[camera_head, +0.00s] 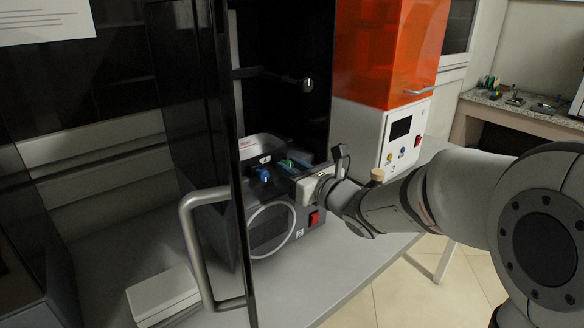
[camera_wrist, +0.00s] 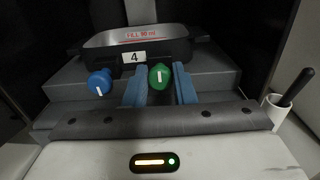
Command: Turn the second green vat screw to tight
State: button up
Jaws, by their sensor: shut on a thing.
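The green vat screw (camera_wrist: 160,76) is a round knob with a nearly upright white mark, at the front of the grey vat (camera_wrist: 92,42) labelled 4. My gripper (camera_wrist: 160,88) has its two blue fingers on either side of the green screw and is shut on it. The blue screw (camera_wrist: 100,82) sits to the left, its white mark slightly tilted. In the head view, my gripper (camera_head: 290,165) reaches in from the right at the vat, and the blue screw (camera_head: 262,174) shows beside it. The green screw is largely hidden there by my gripper.
The vat is in a dark machine with a round window (camera_head: 270,228) and a red switch (camera_head: 314,218). A dark door with a grey handle (camera_head: 190,245) stands in front on the left. An orange-covered machine (camera_head: 385,50) is at right. A white box (camera_head: 163,295) lies lower left.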

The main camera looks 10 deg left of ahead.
jog(key=shift+m+b, duration=0.3)
jog(key=shift+b, duration=0.25)
jog(key=m+b, duration=0.2)
jog(key=b, duration=0.1)
jog(key=shift+f+m, duration=0.15)
jog(key=shift+m, duration=0.25)
jog(key=m+b, duration=0.2)
jog(key=m, duration=0.2)
jog(key=shift+w+m, duration=0.1)
jog(key=shift+m, duration=0.2)
jog(key=m, duration=0.4)
jog(key=shift+d+b, duration=0.1)
jog(key=shift+b, duration=0.25)
jog(key=m+p, duration=0.1)
jog(key=m, duration=0.4)
jog(key=shift+m, duration=0.4)
jog(key=m+p, duration=0.1)
jog(key=m, duration=0.3)
jog(key=shift+m+p, duration=0.3)
jog(key=m+p, duration=0.2)
jog(key=m, duration=0.2)
jog(key=shift+m, duration=0.3)
jog(key=m+p, duration=0.3)
jog(key=m, duration=0.2)
jog(key=shift+f+m+p, duration=0.1)
jog(key=shift+m+p, duration=0.85)
jog(key=shift+m, duration=1.45)
